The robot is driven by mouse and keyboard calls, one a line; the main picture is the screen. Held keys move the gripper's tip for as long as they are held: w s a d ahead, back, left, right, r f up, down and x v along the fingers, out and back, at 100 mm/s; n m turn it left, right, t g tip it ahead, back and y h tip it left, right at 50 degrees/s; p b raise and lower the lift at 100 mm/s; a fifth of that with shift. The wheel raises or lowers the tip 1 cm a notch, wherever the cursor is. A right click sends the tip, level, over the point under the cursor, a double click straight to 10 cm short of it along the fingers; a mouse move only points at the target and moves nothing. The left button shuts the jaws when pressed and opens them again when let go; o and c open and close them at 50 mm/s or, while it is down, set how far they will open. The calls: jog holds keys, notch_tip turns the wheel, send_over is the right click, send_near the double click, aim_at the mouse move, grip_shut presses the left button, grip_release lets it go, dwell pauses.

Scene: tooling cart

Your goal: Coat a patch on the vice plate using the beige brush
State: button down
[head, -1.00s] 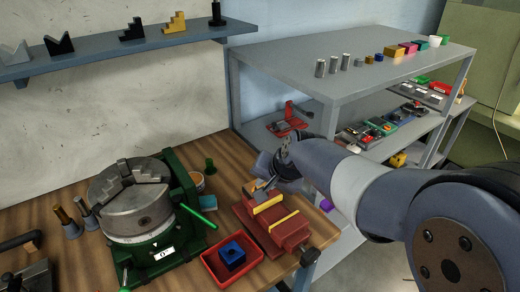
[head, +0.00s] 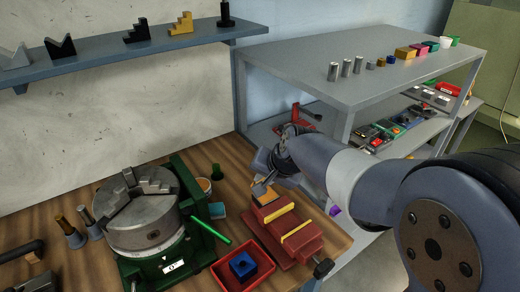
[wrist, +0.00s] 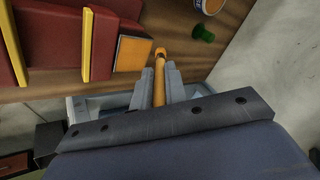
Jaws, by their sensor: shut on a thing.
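The red vice (head: 300,250) with yellow jaw strips stands on the wooden bench. Its plate, with an orange face and a grey border, lies at the vice's far end in the head view (head: 265,197) and left of my fingers in the wrist view (wrist: 133,54). My gripper (head: 263,183) is just behind the plate. In the wrist view my gripper (wrist: 159,82) is shut on the tan-orange handle of the brush (wrist: 159,88). The brush head (wrist: 160,53) points away, beside the plate's edge. I cannot tell whether it touches. The gripper hides part of the handle.
A green-based chuck (head: 138,222) stands left of the vice. A red tray (head: 222,281) with a blue block is in front. A round tub (head: 204,186) and a green peg (head: 214,173) stand behind. The grey shelf unit (head: 370,75) rises behind my arm.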

jog(key=r, duration=0.2)
jog(key=r+p, duration=0.1)
jog(key=shift+s+d+r, duration=0.15)
jog(key=shift+s+d, duration=0.1)
jog(key=shift+s, duration=0.05)
jog(key=shift+w+a+r+p, duration=0.1)
jog(key=shift+w+r+p, duration=0.05)
jog(key=shift+r+p, duration=1.8)
jog(key=shift+r, duration=0.4)
